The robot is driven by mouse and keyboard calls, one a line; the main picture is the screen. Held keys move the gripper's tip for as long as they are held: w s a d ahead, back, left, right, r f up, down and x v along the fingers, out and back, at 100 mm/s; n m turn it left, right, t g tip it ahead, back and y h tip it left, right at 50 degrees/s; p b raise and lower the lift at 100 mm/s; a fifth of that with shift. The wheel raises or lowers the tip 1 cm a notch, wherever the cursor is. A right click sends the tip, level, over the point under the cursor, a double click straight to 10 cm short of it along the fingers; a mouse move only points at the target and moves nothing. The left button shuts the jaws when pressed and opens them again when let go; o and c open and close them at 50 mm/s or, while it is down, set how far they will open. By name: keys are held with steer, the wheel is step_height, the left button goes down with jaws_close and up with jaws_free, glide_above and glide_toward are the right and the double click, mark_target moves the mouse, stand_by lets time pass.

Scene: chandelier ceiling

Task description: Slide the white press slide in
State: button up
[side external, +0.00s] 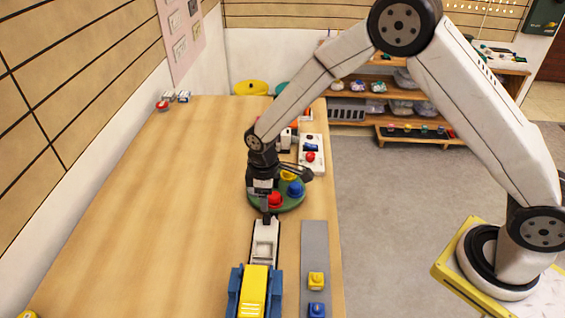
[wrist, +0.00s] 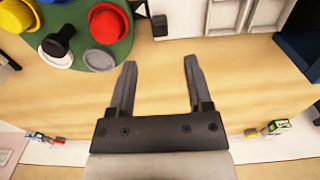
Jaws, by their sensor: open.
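The white press slide (side external: 265,243) sticks out of the blue and yellow press (side external: 254,290) on the table, pointing toward the back. In the wrist view, the white slide (wrist: 232,20) is at the top, with a small dark knob (wrist: 160,25) at its left end. The dark blue press side (wrist: 302,38) is at the upper right. My gripper (side external: 266,207) is near the slide's far end in the side view. In the wrist view, my gripper (wrist: 160,68) is open and empty, its fingers over bare table and apart from the slide.
A round green board (side external: 291,203) with red, blue and yellow pieces stands just behind the slide. A grey strip (side external: 315,245) with yellow and blue blocks lies to its right. A white box with a red button (side external: 311,165) is farther back.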

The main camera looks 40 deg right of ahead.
mark_target(267, 217)
steer(key=shift+f, duration=0.1)
steer(key=shift+f, duration=3.8)
steer(key=shift+c, duration=0.2)
jaws_close()
